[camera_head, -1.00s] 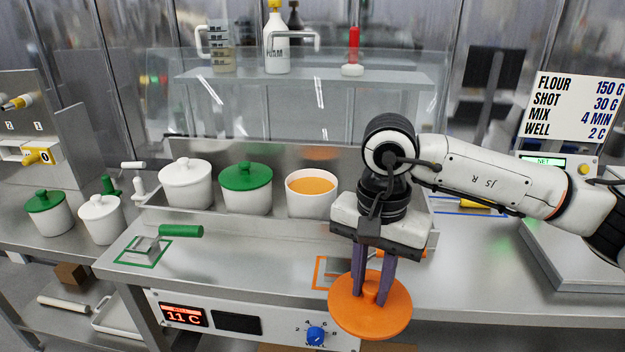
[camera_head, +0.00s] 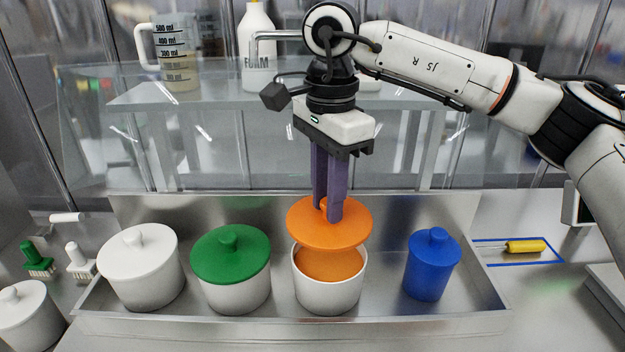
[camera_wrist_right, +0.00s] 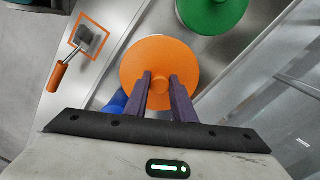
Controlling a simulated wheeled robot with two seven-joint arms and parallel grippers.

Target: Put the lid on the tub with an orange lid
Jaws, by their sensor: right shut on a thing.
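My right gripper (camera_head: 328,208) is shut on the knob of the orange lid (camera_head: 312,234). It holds the lid above the open white tub (camera_head: 328,299), which has orange filling inside. The lid hides the back of the tub's rim, and filling shows below the lid's front edge, so the two look apart. In the right wrist view the fingers (camera_wrist_right: 160,84) are on the knob of the orange lid (camera_wrist_right: 150,58), and the tub is hidden beneath it. My left gripper is not in view.
In the metal tray (camera_head: 420,322) stand a white lidded tub (camera_head: 145,275), a green-lidded tub (camera_head: 232,290) close left of the open tub, and a blue lidded container (camera_head: 430,272) to the right. A glass shelf (camera_head: 220,95) is behind. An orange-handled tool (camera_wrist_right: 58,75) lies on the counter.

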